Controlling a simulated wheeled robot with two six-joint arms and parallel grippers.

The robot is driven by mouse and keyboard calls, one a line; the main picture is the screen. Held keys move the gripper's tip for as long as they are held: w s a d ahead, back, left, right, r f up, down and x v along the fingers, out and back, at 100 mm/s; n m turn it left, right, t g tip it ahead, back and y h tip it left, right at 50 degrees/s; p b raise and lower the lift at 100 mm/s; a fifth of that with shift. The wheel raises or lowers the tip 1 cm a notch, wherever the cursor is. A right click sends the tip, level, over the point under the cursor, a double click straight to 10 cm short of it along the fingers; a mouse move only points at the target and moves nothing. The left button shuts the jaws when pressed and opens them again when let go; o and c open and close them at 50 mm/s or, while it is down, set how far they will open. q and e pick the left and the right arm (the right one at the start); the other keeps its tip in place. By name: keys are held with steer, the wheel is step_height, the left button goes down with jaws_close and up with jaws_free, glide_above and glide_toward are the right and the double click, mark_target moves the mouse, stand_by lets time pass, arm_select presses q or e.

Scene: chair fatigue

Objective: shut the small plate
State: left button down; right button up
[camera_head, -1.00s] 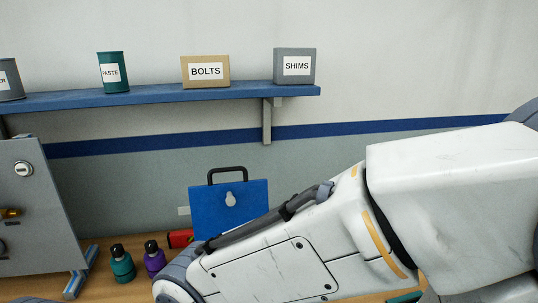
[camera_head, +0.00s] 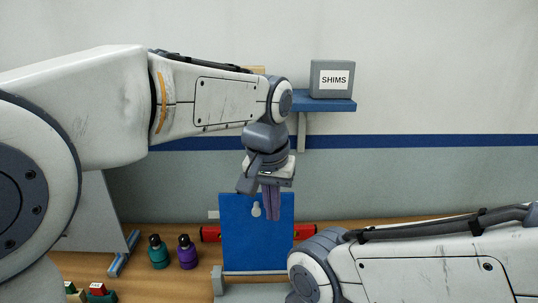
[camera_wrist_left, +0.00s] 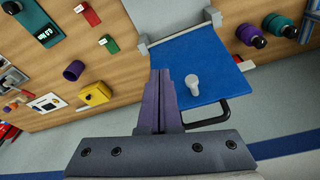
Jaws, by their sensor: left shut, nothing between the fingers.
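A blue panel (camera_head: 240,235) stands upright on a grey base on the bench. On its upper face is a small pale keyhole-shaped plate (camera_head: 256,209). I cannot tell whether the fingers touch the panel. My right arm comes in from the right, its gripper out of view.
Teal (camera_head: 158,252) and purple (camera_head: 187,251) bottles stand left of the panel. A red cylinder (camera_head: 304,231) lies behind it. A shelf (camera_head: 325,105) holds a SHIMS box (camera_head: 331,79). The left wrist view shows a yellow box (camera_wrist_left: 95,93) and several small parts on the wooden bench.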

arm_select(q)
steer(key=w+r+n+t+p, duration=0.2)
steer(key=w+r+n+p, duration=0.1)
steer(key=w+r, duration=0.85)
step_height(320, 180, down, 10)
steer(key=a+p, duration=0.1)
steer(key=shift+w+r+n+y, duration=0.25)
steer(key=shift+w+n+y, duration=0.05)
steer(key=shift+y, duration=0.1)
